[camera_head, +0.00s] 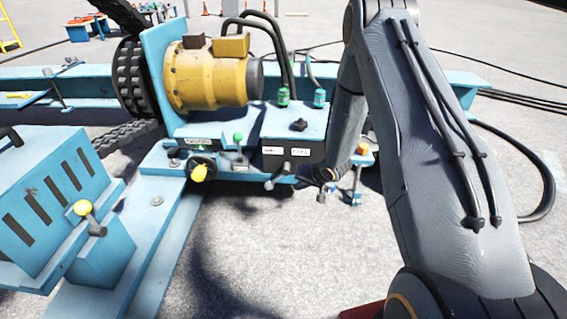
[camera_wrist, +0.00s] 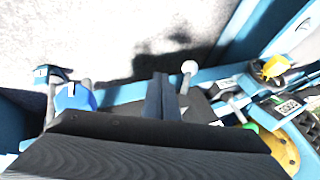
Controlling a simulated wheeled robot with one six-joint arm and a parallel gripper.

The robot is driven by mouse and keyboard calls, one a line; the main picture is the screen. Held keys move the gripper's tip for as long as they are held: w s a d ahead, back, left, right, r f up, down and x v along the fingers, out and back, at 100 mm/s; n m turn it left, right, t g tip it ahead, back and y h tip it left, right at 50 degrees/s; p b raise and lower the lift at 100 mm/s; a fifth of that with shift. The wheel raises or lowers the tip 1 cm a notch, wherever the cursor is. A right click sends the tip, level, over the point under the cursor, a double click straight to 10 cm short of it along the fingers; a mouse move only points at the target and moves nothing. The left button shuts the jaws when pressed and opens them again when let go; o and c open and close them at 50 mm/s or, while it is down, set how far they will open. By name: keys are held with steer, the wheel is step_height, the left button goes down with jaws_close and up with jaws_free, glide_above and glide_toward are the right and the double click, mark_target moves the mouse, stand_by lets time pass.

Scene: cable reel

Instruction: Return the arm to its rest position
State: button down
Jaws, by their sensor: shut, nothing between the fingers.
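My arm (camera_head: 440,140) rises from the lower right of the head view, bends at the top and comes down behind itself toward the front of the blue control console (camera_head: 293,120). Its lower end is beside the console, and my gripper's fingers cannot be made out there. In the wrist view my gripper (camera_wrist: 165,82) is shut and empty, its dark fingers together over the machine's edge. A white-knobbed lever (camera_wrist: 189,68) stands just right of the fingertips in that view. I cannot tell whether the fingers touch anything.
A yellow motor (camera_head: 205,78) and black chain wheel (camera_head: 132,80) stand left of the console. A blue slotted box (camera_head: 50,195) fills the lower left. Black cables (camera_head: 525,98) lie at right. The concrete floor below is clear.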

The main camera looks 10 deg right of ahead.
steer(key=s+a+r+n+g+h, duration=0.1)
steer(key=s+a+r+n, duration=0.1)
steer(key=s+a+r, duration=0.55)
steer(key=s+a+r+n+g+h, duration=0.1)
steer(key=s+a+r+n+g, duration=0.2)
steer(key=a+r, duration=0.65)
steer(key=s+a+r+n+g, duration=0.15)
steer(key=s+r, duration=0.25)
steer(key=s, duration=0.6)
steer(key=s+a+r+n, duration=0.25)
steer(key=s+r, duration=0.25)
steer(key=s, duration=0.5)
steer(key=s+a+r+n+g, duration=0.15)
steer(key=s+r, duration=0.25)
steer(key=s, duration=0.6)
steer(key=d+r+m+p, duration=0.3)
steer(key=d+r+p, duration=0.6)
steer(key=r+p, duration=0.3)
steer(key=s+d+r+m+h+p, duration=0.1)
steer(key=d+r+m+p, duration=0.2)
steer(key=d+r+p, duration=0.6)
steer(key=shift+s+r+p, duration=0.15)
steer(key=shift+r+p, duration=1.35)
steer(key=shift+p, duration=1.25)
